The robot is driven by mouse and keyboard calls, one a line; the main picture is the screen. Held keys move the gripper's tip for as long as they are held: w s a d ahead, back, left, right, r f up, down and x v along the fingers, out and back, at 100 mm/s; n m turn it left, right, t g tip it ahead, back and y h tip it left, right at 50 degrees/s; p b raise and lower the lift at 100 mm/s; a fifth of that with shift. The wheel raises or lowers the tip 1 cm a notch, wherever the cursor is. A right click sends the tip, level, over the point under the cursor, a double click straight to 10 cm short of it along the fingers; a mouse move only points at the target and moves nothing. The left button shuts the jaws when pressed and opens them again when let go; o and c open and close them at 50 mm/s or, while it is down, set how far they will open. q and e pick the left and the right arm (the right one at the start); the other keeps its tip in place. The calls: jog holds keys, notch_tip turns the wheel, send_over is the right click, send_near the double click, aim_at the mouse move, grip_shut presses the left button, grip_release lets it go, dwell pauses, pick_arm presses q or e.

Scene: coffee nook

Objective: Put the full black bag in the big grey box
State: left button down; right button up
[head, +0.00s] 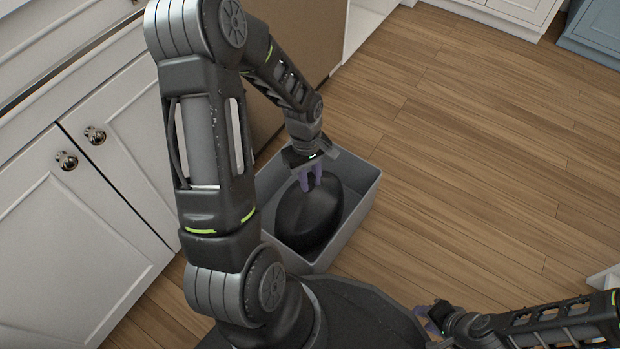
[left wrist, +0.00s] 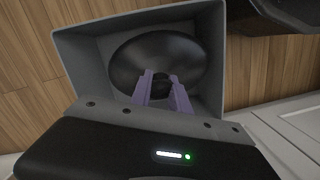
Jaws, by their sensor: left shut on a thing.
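The full black bag (head: 308,213) is a dark, rounded bundle inside the big grey box (head: 361,203), which stands on the floor. My left gripper (head: 310,184) reaches down into the box from above, its purple fingers shut on the top of the bag. Whether the bag rests on the box floor cannot be told. My right gripper (head: 431,318) is low in the head view, away from the box, its fingers partly hidden.
White cabinets (head: 75,200) with round knobs stand to the left, and a brown panel (head: 310,40) is behind the box. The wooden floor (head: 480,150) to the right is clear. A white object edge (head: 605,280) shows at the far right.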

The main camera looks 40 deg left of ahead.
pick_arm(q)
jog(key=shift+f, duration=0.1)
jog(key=c, duration=1.2)
grip_release()
jog(key=shift+c, duration=0.2)
notch_tip(320, 180, up, 12)
jog(key=a+p, duration=0.1)
jog(key=p, duration=0.4)
jog(key=shift+w+a, duration=0.2)
jog(key=shift+w, duration=0.05)
jog(key=shift+d, duration=0.1)
